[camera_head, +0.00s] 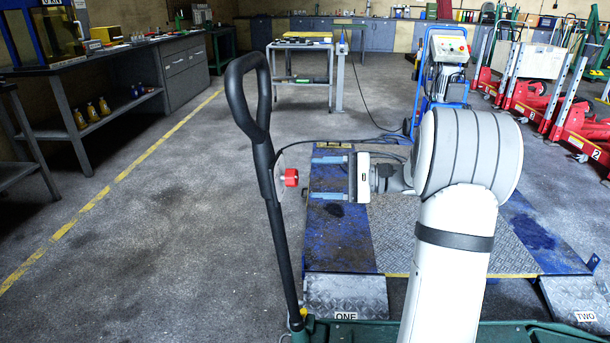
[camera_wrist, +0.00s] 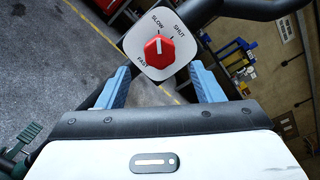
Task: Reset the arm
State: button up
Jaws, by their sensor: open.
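My gripper (camera_head: 314,178) is open and empty, its two blue fingers pointing left at the red knob (camera_head: 291,177) on the black handle (camera_head: 262,150). A gap shows between the fingertips and the knob in the head view. In the wrist view the red knob (camera_wrist: 159,49) sits on a pale plate (camera_wrist: 181,22) marked SLOW, SHUT and FAST. The knob appears between and beyond the fingers, with its white mark pointing up, near SLOW. My arm reaches from the lower right in the head view.
A blue lift platform (camera_head: 335,240) with ramps labelled ONE and TWO lies below my gripper. A dark green edge (camera_head: 540,332) runs along the bottom. A blue cart (camera_head: 446,75) and red jacks (camera_head: 545,105) stand behind. The floor left of the handle is clear up to the workbench (camera_head: 120,85).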

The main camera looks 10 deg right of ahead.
jog(key=shift+v, duration=0.8)
jog(key=s+a+r+n+g+h+p, duration=0.2)
jog(key=s+a+r+g+h+p, duration=0.1)
jog(key=s+a+r+h+p, duration=0.25)
jog(key=s+a+r+n+g+h+p, duration=0.2)
jog(key=s+a+p, duration=0.35)
jog(key=s, duration=0.25)
jog(key=s+d+r+n+t+h+p, duration=0.1)
jog(key=s+r+n+h+p, duration=0.2)
jog(key=s+p, duration=0.3)
jog(key=s+d+r+n+h+p, duration=0.2)
jog(key=s+r+n+h+p, duration=0.2)
jog(key=s+h+p, duration=0.2)
jog(key=shift+s+d+t, duration=0.3)
jog(key=shift+t, duration=0.1)
